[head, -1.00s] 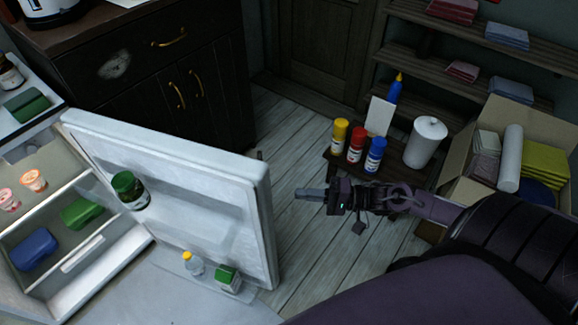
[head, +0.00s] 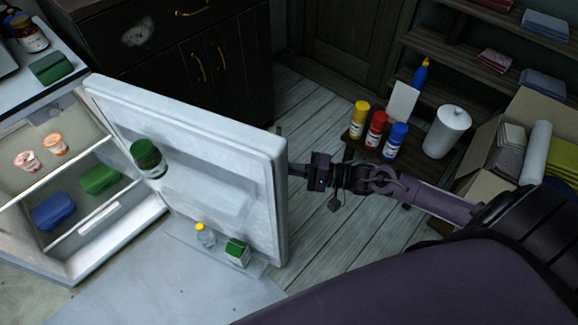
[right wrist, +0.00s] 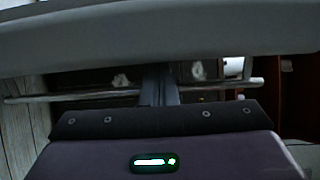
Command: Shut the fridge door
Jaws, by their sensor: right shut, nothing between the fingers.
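The white fridge door (head: 215,165) stands wide open in the head view, its inner side with shelves facing me. The fridge body (head: 75,262) is at the left, with cups and coloured boxes inside. My right gripper (head: 297,170) is at the right, free edge of the door, its fingertips partly hidden behind that edge. In the right wrist view the shut fingers (right wrist: 160,85) reach toward a long thin bar (right wrist: 70,97), likely the door handle, below a pale broad edge (right wrist: 160,35). Whether they touch the door is unclear. My left gripper is not in view.
A green-lidded jar (head: 148,158), a small bottle (head: 205,235) and a green carton (head: 238,252) sit on the door's shelves. A low stand with spray cans (head: 376,130), a white canister (head: 447,130) and a cardboard box (head: 487,180) are right. Floor between is clear.

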